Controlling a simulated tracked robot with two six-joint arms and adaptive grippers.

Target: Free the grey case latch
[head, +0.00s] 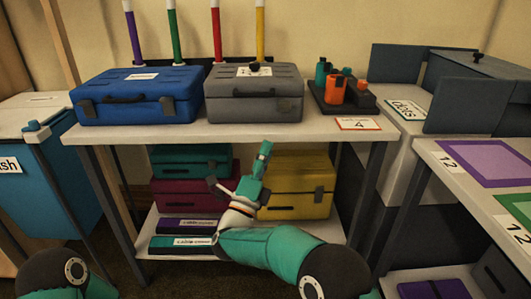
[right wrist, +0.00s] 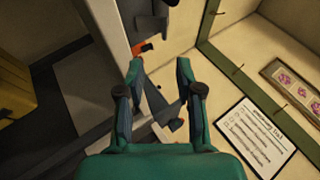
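The grey case (head: 230,88) sits closed on the table, right of the blue case (head: 137,82). I cannot make out the grey case in that view. My left gripper is out of view.
A dark tray with orange and green items (head: 341,92) stands right of the grey case, behind a card (head: 358,124). The table's front edge (head: 200,134) lies above my right gripper. A lower shelf holds a yellow case (head: 300,180) and other cases.

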